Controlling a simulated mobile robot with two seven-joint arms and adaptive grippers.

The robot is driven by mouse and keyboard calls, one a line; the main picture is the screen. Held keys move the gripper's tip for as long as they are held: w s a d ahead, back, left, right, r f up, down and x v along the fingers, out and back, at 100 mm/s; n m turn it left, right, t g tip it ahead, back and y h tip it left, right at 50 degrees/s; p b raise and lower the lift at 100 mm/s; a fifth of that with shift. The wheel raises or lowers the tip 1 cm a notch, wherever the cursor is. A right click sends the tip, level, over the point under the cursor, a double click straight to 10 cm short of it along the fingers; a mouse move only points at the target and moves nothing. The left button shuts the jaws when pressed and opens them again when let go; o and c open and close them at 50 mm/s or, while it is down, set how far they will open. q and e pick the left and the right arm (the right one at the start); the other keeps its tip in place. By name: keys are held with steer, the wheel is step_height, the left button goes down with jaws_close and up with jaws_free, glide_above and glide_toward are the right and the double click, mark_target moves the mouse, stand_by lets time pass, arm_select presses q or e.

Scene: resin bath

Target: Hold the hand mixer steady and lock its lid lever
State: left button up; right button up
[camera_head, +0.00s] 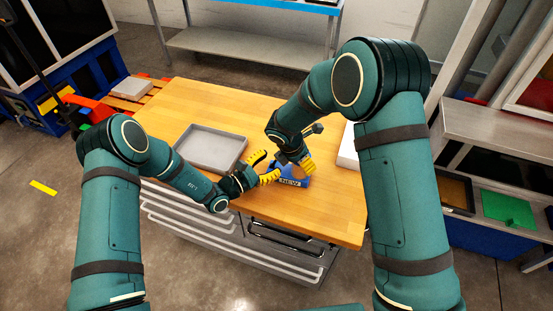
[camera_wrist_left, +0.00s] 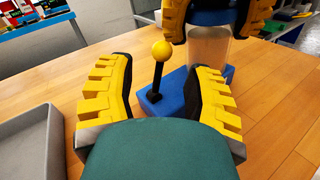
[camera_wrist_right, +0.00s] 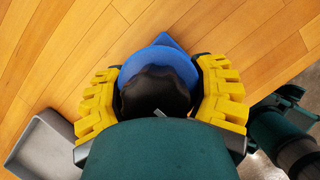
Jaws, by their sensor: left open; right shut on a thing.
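The hand mixer (camera_wrist_left: 208,48) stands upright on the wooden table, with a clear body, a blue upper part and a blue base (camera_wrist_left: 178,100). Its lid lever (camera_wrist_left: 157,78) is a black stem with a yellow ball knob (camera_wrist_left: 161,50), standing nearly upright. My left gripper (camera_head: 263,168) is open; in the left wrist view the lever shows between its fingers, apparently untouched. My right gripper (camera_head: 299,165) is shut on the mixer's upper part. In the right wrist view its fingers flank the blue and black top (camera_wrist_right: 158,57). My right arm hides much of the mixer in the head view.
A grey tray (camera_head: 211,165) lies on the table left of the mixer. A pale object (camera_head: 348,147) sits at the right edge, partly behind my right arm. The wooden tabletop (camera_head: 333,209) is clear in front of the mixer. Drawers with handles are below it.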

mark_target(289, 166)
arm_select(q)
steer(key=shift+x, duration=1.55)
jaws_close()
